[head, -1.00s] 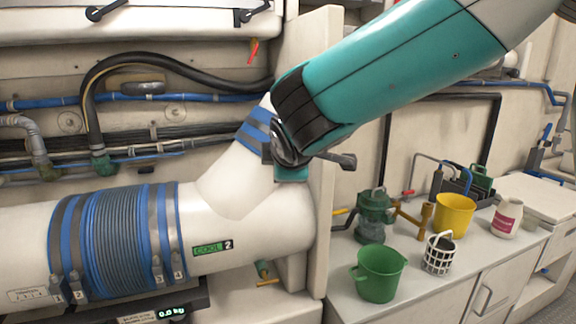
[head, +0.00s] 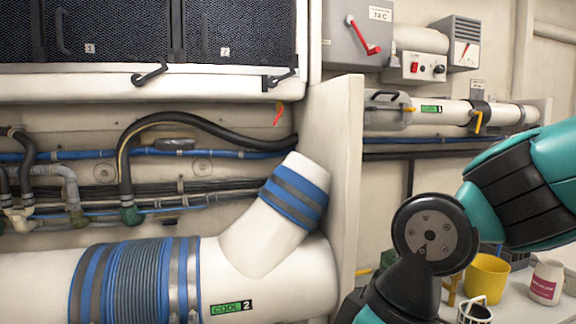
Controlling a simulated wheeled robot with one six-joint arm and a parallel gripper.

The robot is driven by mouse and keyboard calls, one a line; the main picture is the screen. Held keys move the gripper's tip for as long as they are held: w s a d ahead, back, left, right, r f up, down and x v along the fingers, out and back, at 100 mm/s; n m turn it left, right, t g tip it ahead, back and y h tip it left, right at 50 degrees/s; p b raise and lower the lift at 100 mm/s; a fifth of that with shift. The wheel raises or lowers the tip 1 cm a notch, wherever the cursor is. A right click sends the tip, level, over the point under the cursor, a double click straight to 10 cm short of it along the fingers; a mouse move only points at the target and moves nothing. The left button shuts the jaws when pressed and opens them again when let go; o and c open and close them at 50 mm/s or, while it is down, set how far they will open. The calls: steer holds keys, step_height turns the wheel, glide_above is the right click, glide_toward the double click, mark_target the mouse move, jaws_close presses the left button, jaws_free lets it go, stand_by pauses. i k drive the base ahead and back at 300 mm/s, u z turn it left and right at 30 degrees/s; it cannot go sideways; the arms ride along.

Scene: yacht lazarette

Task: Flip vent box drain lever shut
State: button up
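The vent box, a white housing (head: 200,84) with dark mesh panels, fills the upper left of the head view. Two black latch handles are on its lower edge, one at the middle (head: 150,73) and one at the right (head: 282,76). A small red-orange lever (head: 278,113) hangs below its right end, tilted, with its lower tip toward the left; it looks like the drain lever, though I see no label on it. My arm stands at the lower right, well apart from the lever. My gripper is out of view.
A white duct (head: 262,230) with blue bands branches up below the lever. An upright white panel (head: 340,150) stands between the lever and my arm. A black hose (head: 160,122) arches left of the lever. A grey box (head: 357,35) with a red handle is at upper right.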

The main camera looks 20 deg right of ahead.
mark_target(282, 109)
steer(key=k, duration=0.5)
steer(key=u, duration=1.55)
steer(key=i, duration=1.3)
steer(key=z, duration=2.15)
